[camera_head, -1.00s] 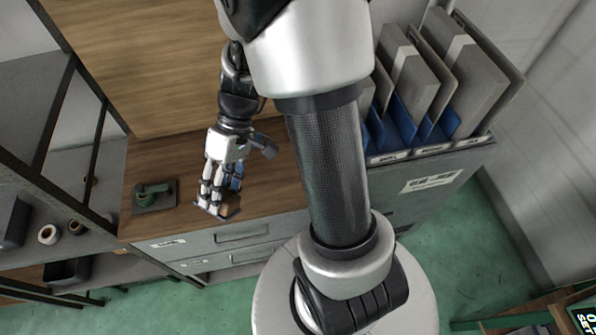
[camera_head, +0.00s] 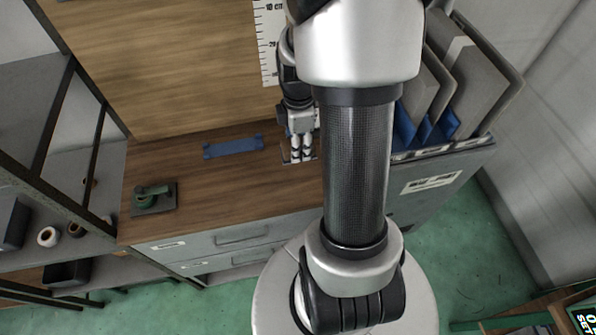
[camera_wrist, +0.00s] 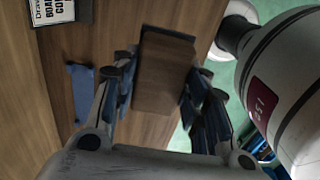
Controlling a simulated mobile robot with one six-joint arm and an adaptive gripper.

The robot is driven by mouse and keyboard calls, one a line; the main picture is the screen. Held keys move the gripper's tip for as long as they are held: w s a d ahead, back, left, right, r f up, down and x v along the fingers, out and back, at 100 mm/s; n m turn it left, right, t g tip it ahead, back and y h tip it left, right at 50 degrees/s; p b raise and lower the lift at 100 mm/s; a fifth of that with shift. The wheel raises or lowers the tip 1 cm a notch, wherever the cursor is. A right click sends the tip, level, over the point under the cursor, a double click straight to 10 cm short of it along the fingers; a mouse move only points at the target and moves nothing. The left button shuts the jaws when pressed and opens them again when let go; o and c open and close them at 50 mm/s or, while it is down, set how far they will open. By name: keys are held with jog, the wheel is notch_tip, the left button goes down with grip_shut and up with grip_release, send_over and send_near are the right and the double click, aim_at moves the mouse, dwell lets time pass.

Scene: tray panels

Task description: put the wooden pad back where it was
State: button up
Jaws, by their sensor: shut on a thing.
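The wooden pad (camera_wrist: 163,75) is a brown block with a darker top edge, seen between my fingers in the wrist view. My gripper (camera_wrist: 160,88) is shut on it, with a blue-padded finger on each side. In the head view my gripper (camera_head: 302,155) points down over the wooden worktop (camera_head: 200,185), right of a blue strip. The pad is mostly hidden there by my fingers. I cannot tell whether it touches the worktop. The blue strip (camera_head: 233,147) lies on the worktop near the back board; it also shows at left in the wrist view (camera_wrist: 80,92).
A green-handled tool on a dark plate (camera_head: 153,198) sits at the worktop's left. A rack of grey panels with blue dividers (camera_head: 440,125) stands at right. A white scale (camera_head: 268,40) hangs on the back board (camera_head: 180,60).

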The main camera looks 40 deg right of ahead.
aim_at(298, 176)
notch_tip(298, 176, down, 12)
jog(key=b, duration=0.2)
jog(key=shift+b, duration=0.4)
jog(key=shift+c, duration=0.5)
jog(key=shift+r, duration=0.1)
jog(key=o, duration=1.1)
jog(key=shift+r, duration=0.1)
